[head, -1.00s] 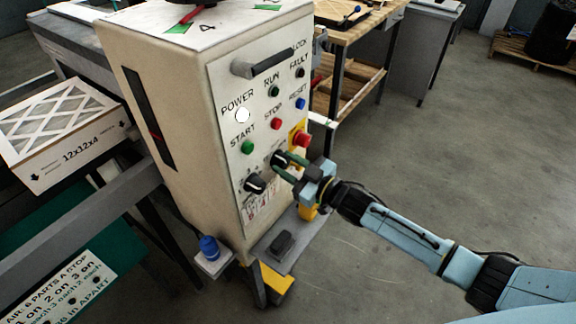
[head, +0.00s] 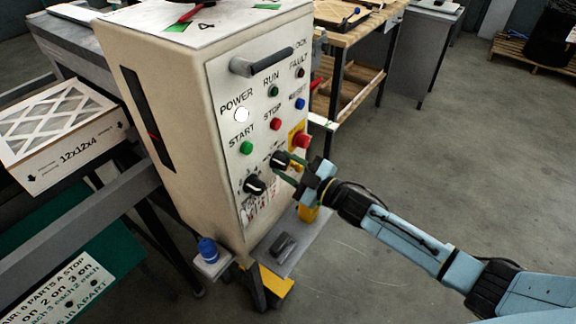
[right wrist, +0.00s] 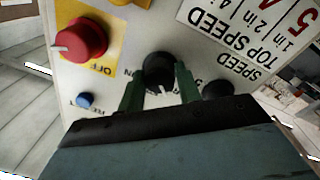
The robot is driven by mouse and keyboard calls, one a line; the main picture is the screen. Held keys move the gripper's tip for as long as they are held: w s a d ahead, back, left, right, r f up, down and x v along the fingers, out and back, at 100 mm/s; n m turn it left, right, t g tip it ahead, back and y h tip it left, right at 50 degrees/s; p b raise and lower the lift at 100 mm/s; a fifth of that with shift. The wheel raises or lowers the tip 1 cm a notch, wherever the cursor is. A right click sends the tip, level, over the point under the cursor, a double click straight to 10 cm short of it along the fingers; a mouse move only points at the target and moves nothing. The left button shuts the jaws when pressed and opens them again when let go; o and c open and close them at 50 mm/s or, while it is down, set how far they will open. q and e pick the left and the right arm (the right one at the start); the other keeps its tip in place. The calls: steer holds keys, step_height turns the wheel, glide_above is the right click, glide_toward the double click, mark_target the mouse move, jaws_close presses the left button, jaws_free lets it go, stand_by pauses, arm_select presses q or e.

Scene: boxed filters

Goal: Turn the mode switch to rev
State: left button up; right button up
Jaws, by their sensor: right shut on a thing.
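The mode switch (head: 280,160) is a black knob with a white pointer mark on the pale front panel of the control cabinet. My right gripper (head: 288,168) reaches it from the right. In the right wrist view the two green fingers (right wrist: 160,85) stand on either side of the knob (right wrist: 158,72), shut on it. The pointer mark shows at the knob's edge nearest the gripper. The lettering around it is partly hidden, so I cannot read which position it points at. My left gripper is not in view.
A second black knob (head: 254,184) sits at the lower left, close to the fingers; SPEED is printed near it (right wrist: 218,90). A red switch (head: 301,139) on a yellow plate is just above. Coloured buttons and a bar handle (head: 262,62) sit higher.

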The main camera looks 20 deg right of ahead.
steer(key=o, duration=1)
steer(key=shift+d, duration=0.1)
steer(key=v, duration=1.3)
steer(key=shift+s+b, duration=0.2)
steer(key=shift+b, duration=0.15)
steer(key=shift+f, duration=0.1)
